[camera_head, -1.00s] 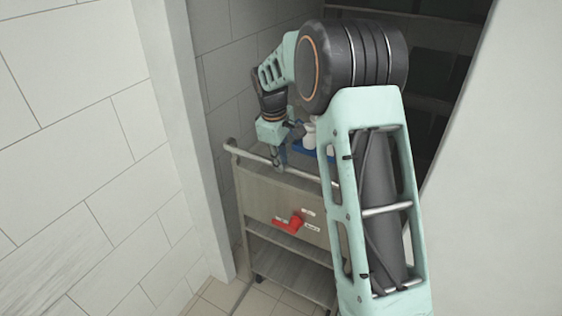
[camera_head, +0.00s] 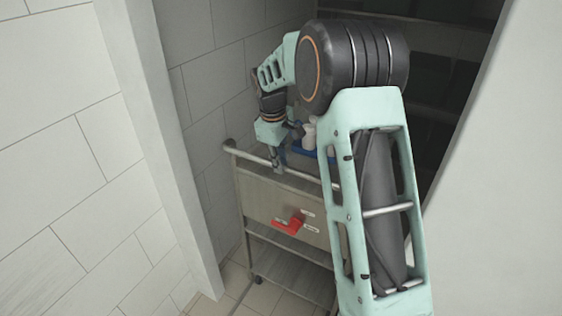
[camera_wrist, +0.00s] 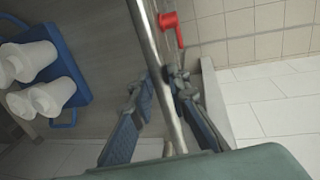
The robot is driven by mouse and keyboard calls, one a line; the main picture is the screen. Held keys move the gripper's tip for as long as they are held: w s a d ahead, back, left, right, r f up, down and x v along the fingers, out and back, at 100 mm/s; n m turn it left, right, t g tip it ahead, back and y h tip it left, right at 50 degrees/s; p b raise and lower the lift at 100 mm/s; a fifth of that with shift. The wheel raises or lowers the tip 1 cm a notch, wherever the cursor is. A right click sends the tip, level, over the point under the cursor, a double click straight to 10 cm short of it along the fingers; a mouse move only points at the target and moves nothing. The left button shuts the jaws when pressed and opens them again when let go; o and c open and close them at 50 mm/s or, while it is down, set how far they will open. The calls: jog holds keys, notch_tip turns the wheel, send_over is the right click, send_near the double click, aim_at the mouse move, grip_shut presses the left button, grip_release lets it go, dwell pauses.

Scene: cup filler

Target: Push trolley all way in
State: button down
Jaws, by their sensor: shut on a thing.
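The trolley (camera_head: 258,195) is a grey metal cart with a push bar (camera_head: 250,155) along its near top edge and a red handle (camera_head: 290,222) on its front panel. It stands in a narrow recess between a tiled wall and a pale panel. My gripper (camera_head: 279,160) is at the bar from above. In the wrist view the bar (camera_wrist: 152,45) runs between the two fingers of my gripper (camera_wrist: 163,85), which are shut on it. The red handle also shows in the wrist view (camera_wrist: 171,30). My arm hides the trolley's right side.
A blue tray (camera_wrist: 70,70) with several white containers (camera_wrist: 35,62) is on the trolley top. A white door-frame post (camera_head: 165,140) stands close on the left, and a pale panel (camera_head: 490,190) on the right. Dark shelving (camera_head: 450,50) is at the back.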

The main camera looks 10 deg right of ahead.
jog(key=shift+w+d+r, duration=0.2)
jog(key=shift+w+r, duration=0.1)
jog(key=shift+w, duration=0.05)
jog(key=c, duration=1.8)
grip_release()
jog(key=shift+f, duration=0.15)
jog(key=shift+c, duration=0.2)
jog(key=shift+s, duration=0.1)
notch_tip(320, 180, up, 12)
jog(key=s+a, duration=0.1)
jog(key=s, duration=0.1)
jog(key=shift+a, duration=0.25)
jog(key=shift+f, duration=0.15)
